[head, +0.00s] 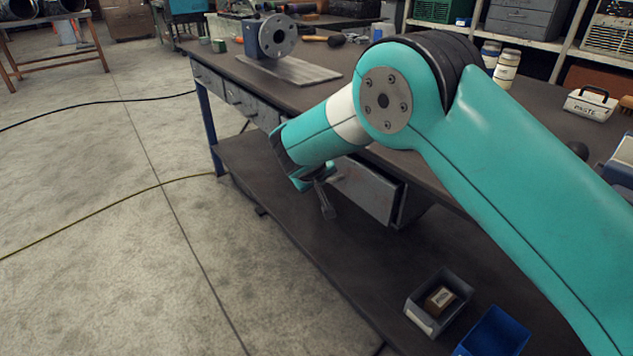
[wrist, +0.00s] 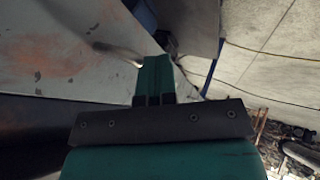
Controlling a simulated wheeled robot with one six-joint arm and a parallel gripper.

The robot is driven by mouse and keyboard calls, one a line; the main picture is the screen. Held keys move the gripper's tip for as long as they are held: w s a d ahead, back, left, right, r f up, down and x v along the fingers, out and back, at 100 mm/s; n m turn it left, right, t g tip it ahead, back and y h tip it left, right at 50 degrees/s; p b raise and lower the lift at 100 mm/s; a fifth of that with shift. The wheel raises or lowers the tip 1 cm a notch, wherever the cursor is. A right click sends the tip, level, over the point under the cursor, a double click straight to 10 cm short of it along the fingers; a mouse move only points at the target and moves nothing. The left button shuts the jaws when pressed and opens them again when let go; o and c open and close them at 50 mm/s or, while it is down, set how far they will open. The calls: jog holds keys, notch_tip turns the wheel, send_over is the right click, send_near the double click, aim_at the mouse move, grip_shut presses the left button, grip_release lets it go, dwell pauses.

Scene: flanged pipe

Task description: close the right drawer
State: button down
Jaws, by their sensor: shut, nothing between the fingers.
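The right drawer (head: 366,190) is a worn grey metal drawer under the front edge of the workbench (head: 300,92). It stands out from the bench, with a dark gap beside its right end. In the wrist view, my gripper (wrist: 153,78) lies close to a scuffed grey metal panel (wrist: 70,45), likely the drawer. I cannot tell whether they touch. My arm hides part of the bench front and the drawer's left end.
More grey drawers (head: 249,104) sit along the bench front at left. A lower shelf (head: 300,235) carries a grey bin (head: 420,314) and a blue bin (head: 500,335). A flanged pipe (head: 277,37) stands on the bench top. The concrete floor at left is mostly clear.

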jog(key=shift+w+d, duration=0.35)
jog(key=shift+d, duration=0.2)
jog(key=shift+d, duration=0.1)
jog(key=s+a+r, duration=0.6)
jog(key=s+r, duration=0.1)
jog(key=s, duration=0.1)
jog(key=s+d+r+g+y, duration=0.3)
jog(key=s+d+r+g, duration=0.1)
jog(key=s+d+r, duration=0.6)
jog(key=s+d+r+n+g+y, duration=0.1)
jog(key=s+d+g+y, duration=0.15)
jog(key=s, duration=0.95)
jog(key=s+d+r+n+g+y, duration=0.1)
jog(key=s+d+r, duration=0.15)
jog(key=s, duration=0.85)
notch_tip(320, 180, up, 15)
jog(key=s+p, duration=0.1)
jog(key=p, duration=1.5)
jog(key=shift+d, duration=0.3)
